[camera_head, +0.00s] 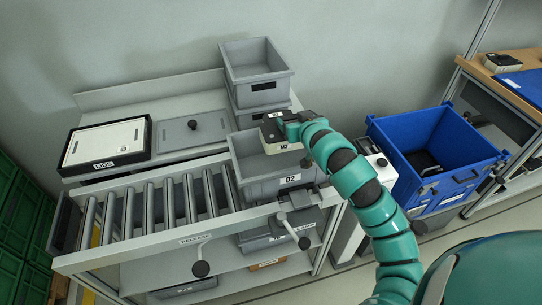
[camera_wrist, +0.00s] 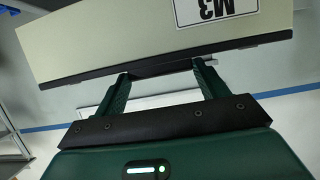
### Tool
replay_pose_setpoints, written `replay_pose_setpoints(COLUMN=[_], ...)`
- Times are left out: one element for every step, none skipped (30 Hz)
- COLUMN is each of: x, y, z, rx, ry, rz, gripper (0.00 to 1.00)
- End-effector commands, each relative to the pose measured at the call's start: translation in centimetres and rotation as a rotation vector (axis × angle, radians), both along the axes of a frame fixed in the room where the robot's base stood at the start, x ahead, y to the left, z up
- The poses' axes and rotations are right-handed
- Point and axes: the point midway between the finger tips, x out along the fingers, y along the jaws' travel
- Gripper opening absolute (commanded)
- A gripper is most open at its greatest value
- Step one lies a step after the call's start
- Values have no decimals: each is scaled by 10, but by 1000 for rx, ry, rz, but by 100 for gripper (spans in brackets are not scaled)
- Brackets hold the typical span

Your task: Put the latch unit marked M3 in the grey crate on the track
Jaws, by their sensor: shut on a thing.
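My gripper (camera_wrist: 158,78) is shut on the latch unit marked M3 (camera_wrist: 150,35), a pale box with a dark lower edge that fills the top of the wrist view. In the head view the latch unit (camera_head: 283,147) is held over the open grey crate marked B2 (camera_head: 290,183), near its back side. The crate sits at the right end of the roller track (camera_head: 150,212). My arm covers part of the crate's right side, and its inside is only partly seen.
Grey crates (camera_head: 255,72) are stacked behind the track. A blue crate (camera_head: 450,178) with a dark thing inside stands at the right. Levers (camera_head: 200,267) stick out at the front.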

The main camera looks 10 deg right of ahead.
Motion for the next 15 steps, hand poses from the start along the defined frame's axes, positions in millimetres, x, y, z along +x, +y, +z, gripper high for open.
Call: replay_pose_setpoints(x=[0,0,0,0,-1,-1,-1,-1,0,0,0,-1,0,0,0], y=[0,0,0,0,0,0,0,1,1,2,1,1,0,0,0], z=[-3,-6,-12,-16,-21,-28,-33,-37,-42,-44,-47,-51,-54,-56,-58], rx=[0,1,1,0,-1,-2,-2,1,0,0,-2,-3,-1,-1,0], ry=[2,3,6,8,9,7,8,9,6,4,3,3,4,5,4], rz=[0,0,-2,-1,-1,0,-1,0,1,2,2,1,0,0,0], gripper=[41,41,41,41,41,41,41,41,41,41,41,41,41,41,41])
